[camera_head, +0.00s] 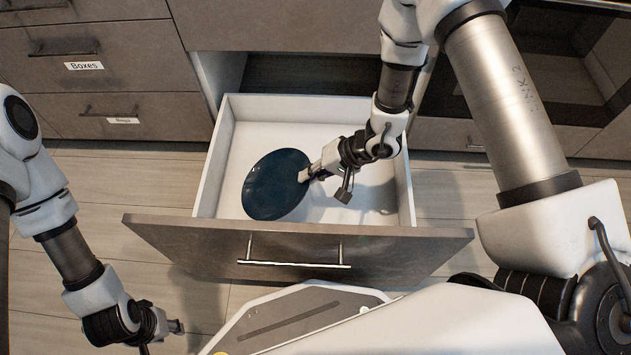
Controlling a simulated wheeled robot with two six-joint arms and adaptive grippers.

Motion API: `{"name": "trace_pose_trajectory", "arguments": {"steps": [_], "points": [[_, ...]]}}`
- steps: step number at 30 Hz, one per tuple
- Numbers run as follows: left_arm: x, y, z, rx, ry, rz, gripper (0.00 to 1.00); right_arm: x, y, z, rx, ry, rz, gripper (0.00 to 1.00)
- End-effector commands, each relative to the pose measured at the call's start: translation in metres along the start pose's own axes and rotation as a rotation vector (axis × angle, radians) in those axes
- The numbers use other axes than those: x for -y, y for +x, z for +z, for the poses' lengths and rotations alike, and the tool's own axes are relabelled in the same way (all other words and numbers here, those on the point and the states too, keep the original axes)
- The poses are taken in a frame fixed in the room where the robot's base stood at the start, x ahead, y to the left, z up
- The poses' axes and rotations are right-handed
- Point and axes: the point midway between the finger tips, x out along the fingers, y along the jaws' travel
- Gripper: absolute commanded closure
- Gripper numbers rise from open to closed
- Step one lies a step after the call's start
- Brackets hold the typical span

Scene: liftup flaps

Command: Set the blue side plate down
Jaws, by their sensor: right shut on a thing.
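The blue side plate (273,186) is dark blue and round, and it is inside the open drawer (322,111), left of its middle. My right gripper (308,174) reaches into the drawer from the upper right and is shut on the plate's right rim. I cannot tell whether the plate touches the drawer floor. My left gripper (172,328) is low at the left, outside the drawer and away from the plate. Its fingers are too small and turned to show whether they are open.
The drawer front with its metal handle (293,265) stands between my base and the plate. White drawer floor is free to the right of the plate. Closed drawers labelled Boxes (84,66) and Bags (123,120) are at the left. An oven (568,60) is at the upper right.

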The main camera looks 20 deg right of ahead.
Motion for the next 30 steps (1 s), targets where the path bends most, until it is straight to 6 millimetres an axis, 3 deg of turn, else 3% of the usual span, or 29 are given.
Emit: {"name": "trace_pose_trajectory", "arguments": {"steps": [5, 9, 18, 29, 30], "points": [[0.0, 0.009, 0.0, 0.0, -0.001, 0.0, 0.63, -0.017, 0.014, 0.006, 0.003, -0.004, -0.014, 1.0], [0.0, 0.028, 0.0, 0.0, -0.002, 0.0, 0.63, -0.04, 0.04, 0.006, 0.002, -0.004, -0.014, 1.0], [0.001, 0.053, -0.002, -0.004, -0.007, -0.001, 0.63, -0.073, 0.077, 0.006, 0.003, -0.005, -0.014, 1.0], [0.001, 0.054, -0.002, -0.005, -0.008, -0.001, 0.63, -0.076, 0.081, 0.005, 0.002, -0.006, -0.014, 1.0], [0.001, 0.054, -0.002, -0.005, -0.009, -0.001, 0.63, -0.076, 0.08, 0.005, 0.003, -0.005, -0.013, 0.86]]}}
